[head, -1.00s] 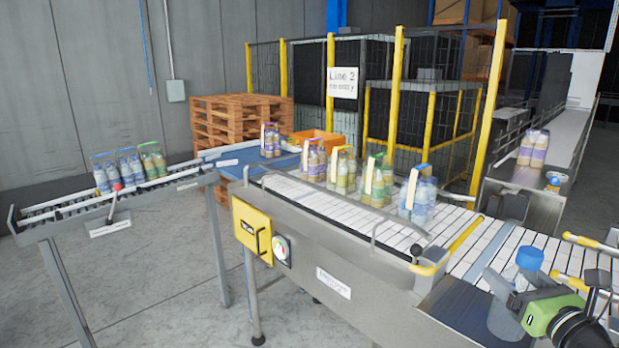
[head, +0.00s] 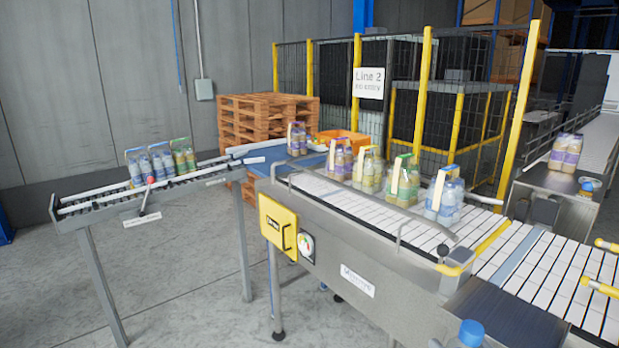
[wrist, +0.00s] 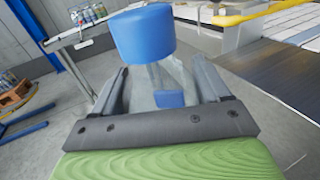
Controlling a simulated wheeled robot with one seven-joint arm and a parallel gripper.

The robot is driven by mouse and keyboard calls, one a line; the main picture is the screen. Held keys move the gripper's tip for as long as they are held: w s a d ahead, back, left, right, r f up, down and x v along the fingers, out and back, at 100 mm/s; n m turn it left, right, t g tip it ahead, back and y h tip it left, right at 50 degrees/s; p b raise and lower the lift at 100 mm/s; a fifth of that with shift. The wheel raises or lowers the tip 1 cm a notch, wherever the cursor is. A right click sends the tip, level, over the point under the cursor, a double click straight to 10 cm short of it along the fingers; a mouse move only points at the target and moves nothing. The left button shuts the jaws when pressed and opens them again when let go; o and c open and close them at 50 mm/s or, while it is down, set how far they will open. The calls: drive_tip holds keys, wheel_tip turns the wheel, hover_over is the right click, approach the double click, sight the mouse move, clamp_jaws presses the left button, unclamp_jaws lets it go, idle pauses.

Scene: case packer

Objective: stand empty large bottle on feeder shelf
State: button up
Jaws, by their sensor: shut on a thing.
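The large bottle is clear and looks empty, with a blue cap (wrist: 143,35). In the wrist view its clear body (wrist: 170,85) stands between the two fingers of my gripper (wrist: 160,78), which is shut on it. In the head view only the blue cap (head: 471,331) and a little of the bottle show at the bottom edge; my gripper is out of that picture. A dark flat shelf (head: 507,310) lies at the near side of the white conveyor, just right of the cap. I cannot tell for sure whether it is the feeder shelf.
The white slatted conveyor (head: 345,205) carries several bottle packs. A roller stand (head: 110,205) with more packs stands at the left. A yellow-edged guard bar (head: 480,248) and a yellow box (head: 278,228) are on the machine. The floor (head: 190,300) between stand and machine is clear.

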drive_tip(key=a+f+n+g+y, duration=0.1)
drive_tip(key=a+f+y, duration=0.3)
drive_tip(key=a+f, duration=0.9)
drive_tip(key=shift+w+a+f+n+g, duration=0.25)
drive_tip(key=shift+f+n, duration=0.35)
drive_tip(key=shift+n, duration=0.3)
drive_tip(key=shift+s+d, duration=0.1)
drive_tip(key=shift+s, duration=0.05)
